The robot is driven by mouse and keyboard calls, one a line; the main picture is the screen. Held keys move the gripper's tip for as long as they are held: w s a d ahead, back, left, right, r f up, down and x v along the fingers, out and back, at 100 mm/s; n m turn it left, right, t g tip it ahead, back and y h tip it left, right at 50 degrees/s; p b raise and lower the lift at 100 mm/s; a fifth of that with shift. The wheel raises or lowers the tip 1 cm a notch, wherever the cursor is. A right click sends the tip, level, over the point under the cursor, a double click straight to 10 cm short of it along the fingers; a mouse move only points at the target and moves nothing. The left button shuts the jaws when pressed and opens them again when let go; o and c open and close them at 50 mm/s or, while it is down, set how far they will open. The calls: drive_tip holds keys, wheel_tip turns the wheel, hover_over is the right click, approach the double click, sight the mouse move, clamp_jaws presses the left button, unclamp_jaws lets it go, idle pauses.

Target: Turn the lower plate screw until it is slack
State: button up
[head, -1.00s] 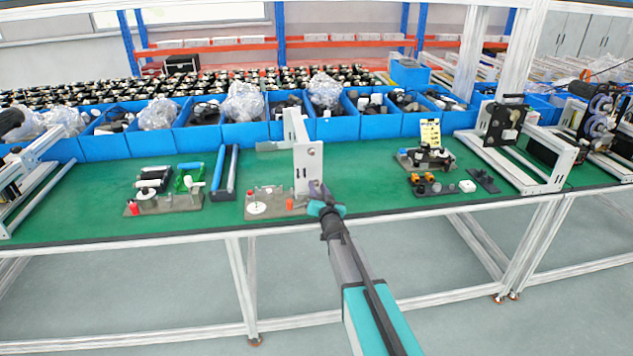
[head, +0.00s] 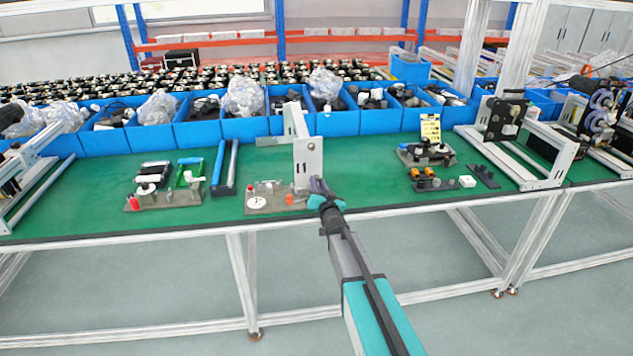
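A pale upright plate (head: 308,160) stands on the green bench, with a small dark hole or screw head near its upper part. My gripper (head: 317,184) is at the plate's lower right edge, at about the height of the lower plate screw. The lower screw itself cannot be made out; the gripper's dark tip covers that spot. Whether the fingers are open or shut, or touch the plate, is too small to tell.
A grey fixture (head: 275,203) with a white disc and a red knob sits just left of my gripper. Another fixture (head: 180,200) and a blue-railed holder (head: 225,185) lie further left. Blue bins (head: 195,134) line the back.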

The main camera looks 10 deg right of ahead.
clamp_jaws()
drive_tip(key=shift+f+n+b, duration=0.1)
drive_tip(key=shift+n+b, duration=0.2)
drive_tip(key=shift+b, duration=0.2)
drive_tip(key=shift+n+b, duration=0.5)
drive_tip(key=shift+b, duration=0.25)
drive_tip(key=shift+n+b, duration=1.2)
drive_tip(key=shift+b, duration=0.05)
drive_tip(key=shift+o, duration=1.8)
unclamp_jaws()
drive_tip(key=shift+s, duration=0.1)
drive_tip(key=shift+s+d, duration=0.15)
drive_tip(key=shift+s, duration=2.3)
